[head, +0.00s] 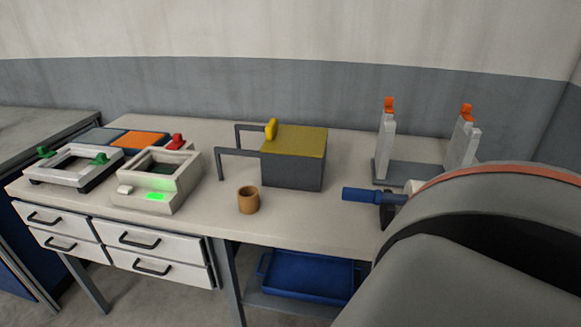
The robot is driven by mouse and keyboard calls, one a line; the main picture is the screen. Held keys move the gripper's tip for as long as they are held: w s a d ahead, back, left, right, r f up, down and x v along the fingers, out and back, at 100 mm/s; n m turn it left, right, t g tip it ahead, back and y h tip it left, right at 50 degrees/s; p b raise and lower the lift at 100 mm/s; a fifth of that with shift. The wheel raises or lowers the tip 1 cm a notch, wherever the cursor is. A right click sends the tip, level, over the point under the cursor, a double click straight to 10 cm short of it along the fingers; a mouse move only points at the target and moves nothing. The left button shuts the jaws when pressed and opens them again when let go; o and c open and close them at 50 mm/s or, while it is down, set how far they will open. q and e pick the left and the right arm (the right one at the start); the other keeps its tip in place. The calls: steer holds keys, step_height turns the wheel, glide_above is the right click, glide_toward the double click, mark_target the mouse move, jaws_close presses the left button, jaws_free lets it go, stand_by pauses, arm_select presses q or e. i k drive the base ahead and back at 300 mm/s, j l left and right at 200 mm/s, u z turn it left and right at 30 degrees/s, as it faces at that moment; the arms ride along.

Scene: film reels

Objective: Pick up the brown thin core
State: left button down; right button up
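The brown core (248,200) is a short, hollow cylinder standing upright on the workbench (300,226). It stands near the bench's front edge, in front of the grey box with a yellow top. Its open top faces up, and nothing touches or covers it. A large grey curved part with an orange stripe, which looks like one of my arm links, fills the lower right and hides that end of the bench.
A grey box with yellow top (295,157) has black brackets at its left. A blue cylinder (361,194) lies right of the core. A stand with orange clips (408,172) is behind. Frame-like devices (157,201) stand left. A blue tray (310,277) sits below.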

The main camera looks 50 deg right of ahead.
mark_target(249, 200)
steer(key=z, duration=1.25)
